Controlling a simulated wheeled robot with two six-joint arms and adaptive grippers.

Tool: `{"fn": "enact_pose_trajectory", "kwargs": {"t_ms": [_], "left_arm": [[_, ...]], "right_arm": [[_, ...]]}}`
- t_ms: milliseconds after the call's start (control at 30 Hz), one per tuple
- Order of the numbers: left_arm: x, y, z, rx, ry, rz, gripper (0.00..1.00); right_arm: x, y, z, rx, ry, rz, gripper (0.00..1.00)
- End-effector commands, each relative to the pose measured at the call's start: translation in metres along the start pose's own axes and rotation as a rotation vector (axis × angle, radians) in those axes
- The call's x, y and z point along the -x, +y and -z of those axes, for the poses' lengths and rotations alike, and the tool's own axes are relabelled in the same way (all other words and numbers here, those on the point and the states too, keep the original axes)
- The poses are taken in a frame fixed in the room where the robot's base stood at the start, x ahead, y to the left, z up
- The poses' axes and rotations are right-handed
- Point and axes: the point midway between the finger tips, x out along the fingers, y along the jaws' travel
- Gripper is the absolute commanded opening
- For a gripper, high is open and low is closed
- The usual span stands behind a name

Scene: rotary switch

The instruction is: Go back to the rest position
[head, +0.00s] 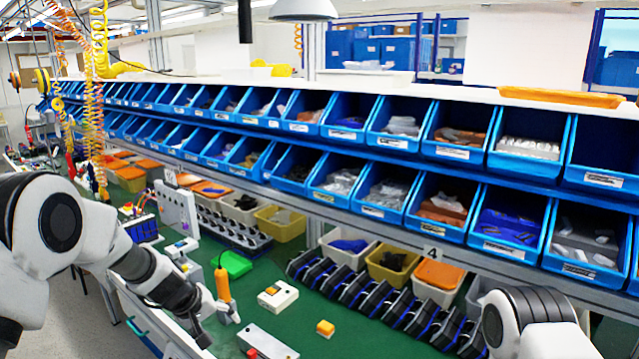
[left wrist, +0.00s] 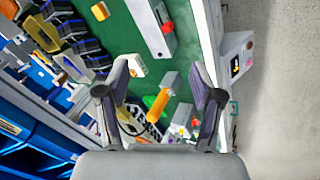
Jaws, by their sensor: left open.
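My left gripper (head: 204,334) hangs low over the green bench at the left in the head view. In the left wrist view its two fingers (left wrist: 160,92) are spread wide with nothing held between them. A small white switch box (head: 278,297) with an orange part on top sits on the bench, right of my left gripper. The white box also shows in the left wrist view (left wrist: 137,66), beyond the fingertips. My right arm (head: 530,322) shows only as a white link at the lower right; its gripper is out of view.
An orange-handled tool (head: 222,284) stands close behind my left gripper. Rows of blue bins (head: 385,205) line the back. Bare green bench (head: 310,295) lies between.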

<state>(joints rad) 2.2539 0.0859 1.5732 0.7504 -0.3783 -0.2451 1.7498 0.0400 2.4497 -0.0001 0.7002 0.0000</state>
Motion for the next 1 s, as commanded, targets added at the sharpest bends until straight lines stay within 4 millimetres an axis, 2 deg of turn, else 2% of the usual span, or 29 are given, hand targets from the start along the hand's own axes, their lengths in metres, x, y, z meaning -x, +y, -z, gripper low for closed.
{"fn": "enact_pose_trajectory", "kwargs": {"t_ms": [33,100,167,200,267,300,367,400,467,500,533,600,700,833,1000], "left_arm": [[-0.030,-0.031,-0.030,0.000,-0.054,0.058,0.67],[-0.060,-0.071,-0.070,-0.011,-0.119,0.137,0.67],[-0.082,-0.106,-0.107,-0.025,-0.173,0.204,0.67],[-0.093,-0.130,-0.133,-0.038,-0.209,0.250,0.67],[-0.106,-0.166,-0.174,-0.061,-0.264,0.315,0.67],[-0.112,-0.190,-0.201,-0.083,-0.300,0.357,0.67],[-0.116,-0.224,-0.244,-0.122,-0.354,0.415,0.67],[-0.115,-0.246,-0.273,-0.151,-0.391,0.450,0.67],[-0.109,-0.277,-0.316,-0.206,-0.442,0.492,0.67],[-0.102,-0.294,-0.344,-0.247,-0.474,0.511,0.67],[-0.094,-0.305,-0.363,-0.280,-0.493,0.519,0.67],[-0.070,-0.319,-0.401,-0.369,-0.510,0.500,0.67],[-0.055,-0.306,-0.406,-0.441,-0.433,0.423,0.67],[-0.065,-0.295,-0.391,-0.454,-0.332,0.377,0.67],[-0.065,-0.295,-0.389,-0.445,-0.323,0.378,0.67]], "right_arm": [[-0.005,0.000,0.000,0.000,0.000,0.000,0.40],[-0.009,0.000,0.000,0.000,0.000,0.000,0.40],[-0.012,0.000,0.000,0.000,0.000,0.000,0.40],[-0.014,0.000,0.000,0.000,0.000,0.000,0.40],[-0.018,0.000,0.000,0.000,0.000,0.000,0.40],[-0.020,0.000,0.000,0.000,0.000,0.000,0.40],[-0.023,0.000,0.000,0.000,0.000,0.000,0.40],[-0.025,0.000,0.000,0.000,0.000,0.000,0.40],[-0.028,0.000,0.000,0.000,0.000,0.000,0.40],[-0.030,0.000,0.000,0.000,0.000,0.000,0.40],[-0.031,0.000,0.000,0.000,0.000,0.000,0.40],[-0.032,0.000,0.000,0.000,0.000,0.000,0.40],[-0.030,0.000,0.000,0.000,0.000,0.000,0.40],[-0.030,0.000,0.000,0.000,0.000,0.000,0.40],[-0.030,0.000,0.000,0.000,0.000,0.000,0.40]]}}
